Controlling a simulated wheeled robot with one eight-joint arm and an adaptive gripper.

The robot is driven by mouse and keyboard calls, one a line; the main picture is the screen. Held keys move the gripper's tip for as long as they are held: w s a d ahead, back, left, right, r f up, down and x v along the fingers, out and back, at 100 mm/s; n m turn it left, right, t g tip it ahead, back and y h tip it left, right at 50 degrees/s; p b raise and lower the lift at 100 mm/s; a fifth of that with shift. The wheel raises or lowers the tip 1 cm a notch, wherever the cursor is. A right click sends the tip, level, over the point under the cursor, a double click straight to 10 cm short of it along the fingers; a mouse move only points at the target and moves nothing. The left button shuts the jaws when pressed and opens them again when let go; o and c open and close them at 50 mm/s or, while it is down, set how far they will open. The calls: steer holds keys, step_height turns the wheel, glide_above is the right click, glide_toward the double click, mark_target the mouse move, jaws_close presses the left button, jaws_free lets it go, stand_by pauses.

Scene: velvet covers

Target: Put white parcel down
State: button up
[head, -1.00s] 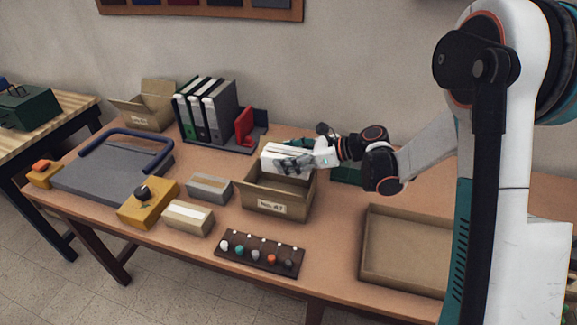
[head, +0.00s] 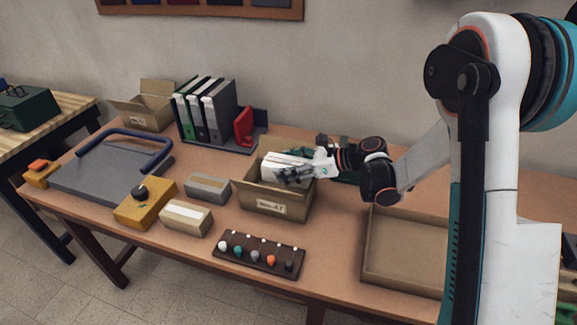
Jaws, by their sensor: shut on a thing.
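The white parcel (head: 285,165) is in my gripper (head: 295,174), which is shut on it. The parcel is at the mouth of the open cardboard box with a label (head: 268,207), its lower part hidden behind the box's front wall. My gripper's fingers lie across the parcel's front side, at about the height of the box's rim. Whether the parcel touches the box floor cannot be seen.
A grey parcel (head: 208,188) and a beige parcel (head: 187,218) lie left of the box. A dark peg board (head: 259,254) is in front, an empty tray (head: 405,250) at right. Binders (head: 208,112) stand behind. A green object (head: 345,172) is partly hidden by my arm.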

steer(key=o, duration=1.6)
steer(key=shift+c, duration=0.2)
steer(key=shift+r, duration=0.15)
steer(key=shift+r+p, duration=0.3)
steer(key=shift+p, duration=0.1)
steer(key=p+v, duration=0.3)
steer(key=v, duration=0.9)
steer(key=shift+r, duration=0.15)
